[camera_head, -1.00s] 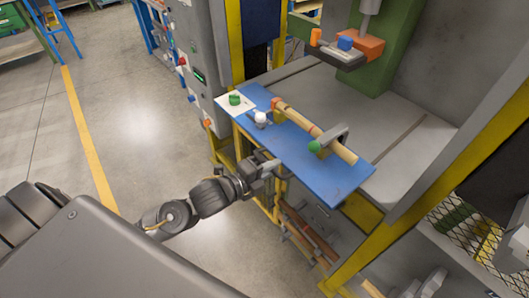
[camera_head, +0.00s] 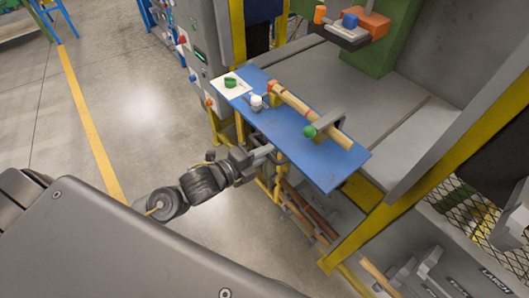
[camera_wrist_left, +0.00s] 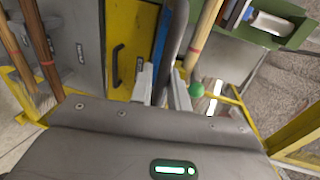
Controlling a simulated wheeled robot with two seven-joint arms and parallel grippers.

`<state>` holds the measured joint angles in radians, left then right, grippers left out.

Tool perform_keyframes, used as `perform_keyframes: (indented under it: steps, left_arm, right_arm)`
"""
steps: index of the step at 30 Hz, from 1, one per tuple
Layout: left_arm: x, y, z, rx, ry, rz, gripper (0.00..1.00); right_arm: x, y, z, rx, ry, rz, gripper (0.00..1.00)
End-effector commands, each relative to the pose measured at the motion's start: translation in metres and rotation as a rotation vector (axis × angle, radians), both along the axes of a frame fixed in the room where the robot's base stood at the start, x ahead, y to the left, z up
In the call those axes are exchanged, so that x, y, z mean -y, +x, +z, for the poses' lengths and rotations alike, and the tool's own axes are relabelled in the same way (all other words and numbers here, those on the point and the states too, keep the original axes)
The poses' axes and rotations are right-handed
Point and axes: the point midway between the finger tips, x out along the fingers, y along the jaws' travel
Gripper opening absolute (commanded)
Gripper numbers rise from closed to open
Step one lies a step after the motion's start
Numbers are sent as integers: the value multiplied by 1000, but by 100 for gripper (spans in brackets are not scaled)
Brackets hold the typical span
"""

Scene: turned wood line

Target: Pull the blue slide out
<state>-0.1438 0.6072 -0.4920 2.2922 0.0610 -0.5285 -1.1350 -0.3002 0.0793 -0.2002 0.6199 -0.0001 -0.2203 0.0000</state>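The blue slide (camera_head: 312,165) is a flat blue plate lying across the front of the machine. A wooden rod (camera_head: 297,103) rests on it, with a grey bracket and a green ball beside the rod. My left gripper (camera_head: 268,150) is at the slide's front edge. In the left wrist view, its pale fingers (camera_wrist_left: 164,80) stand on either side of a dark grey bar, the handle (camera_wrist_left: 178,32), and look closed on it. A narrow strip of the blue slide (camera_wrist_left: 161,36) shows beside the bar. My right gripper is not in view.
A white card with a green piece (camera_head: 230,83) lies at the slide's left end. The grey machine bed (camera_head: 350,85) is behind the slide. A yellow post (camera_head: 430,180) stands to the right. Open floor (camera_head: 140,100) lies to the left.

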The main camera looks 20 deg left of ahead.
Motion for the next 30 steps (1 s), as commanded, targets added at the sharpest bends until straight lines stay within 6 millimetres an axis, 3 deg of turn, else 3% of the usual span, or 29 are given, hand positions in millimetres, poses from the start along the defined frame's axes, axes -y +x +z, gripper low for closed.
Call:
perform_keyframes:
  steps: [8, 18, 21, 30]
  left_arm:
    - [-8, -15, 1, -1, 1, -1, 17]
    - [-38, -75, 15, -2, 1, -1, 17]
    - [-44, -84, 22, -3, -2, 2, 17]
    - [-50, -97, 23, 2, -1, 2, 17]
  right_arm:
    - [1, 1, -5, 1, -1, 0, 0]
    - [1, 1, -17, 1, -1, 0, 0]
    - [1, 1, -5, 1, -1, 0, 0]
    - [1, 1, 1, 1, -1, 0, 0]
